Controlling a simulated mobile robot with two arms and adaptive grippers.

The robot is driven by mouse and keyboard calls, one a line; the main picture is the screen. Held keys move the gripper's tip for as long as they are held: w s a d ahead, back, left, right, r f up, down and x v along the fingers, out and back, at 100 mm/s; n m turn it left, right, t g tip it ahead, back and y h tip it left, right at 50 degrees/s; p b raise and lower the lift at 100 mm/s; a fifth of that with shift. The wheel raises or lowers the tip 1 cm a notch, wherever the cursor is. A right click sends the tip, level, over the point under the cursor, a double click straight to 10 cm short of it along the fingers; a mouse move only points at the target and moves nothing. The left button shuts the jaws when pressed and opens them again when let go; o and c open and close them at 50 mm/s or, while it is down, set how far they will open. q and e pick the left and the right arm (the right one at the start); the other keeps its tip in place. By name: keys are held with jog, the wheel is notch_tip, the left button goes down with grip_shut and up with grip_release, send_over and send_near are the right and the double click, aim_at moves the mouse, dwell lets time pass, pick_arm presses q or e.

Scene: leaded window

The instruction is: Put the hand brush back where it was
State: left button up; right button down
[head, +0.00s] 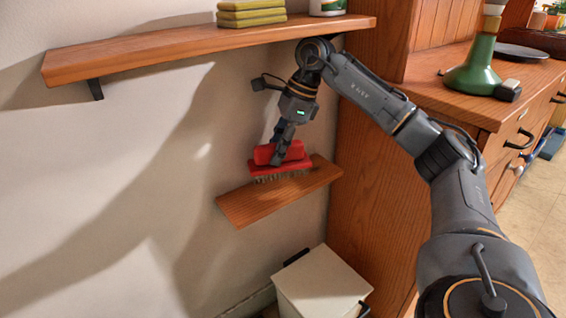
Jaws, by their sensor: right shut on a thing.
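A red hand brush (266,156) with pale bristles pointing down is in the middle of the head view. My right gripper (281,155) comes down on it from above and is shut on its red body. The brush is at the small lower wooden shelf (245,206), over its back part. The bristles are at or just above the shelf top; I cannot tell whether they touch. My left gripper is not in view.
A longer wooden shelf (150,58) above holds folded yellow-green cloths (251,13) and a white container (327,6). A white lidded bin (318,283) stands below the small shelf.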

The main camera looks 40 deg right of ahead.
notch_tip(320, 180, down, 3)
jog(key=shift+w+f+b, duration=0.1)
jog(key=shift+b, duration=0.9)
jog(key=shift+f, duration=0.3)
jog(key=shift+r, duration=0.15)
jog(key=c, duration=1.1)
grip_release()
jog(key=shift+o, duration=0.2)
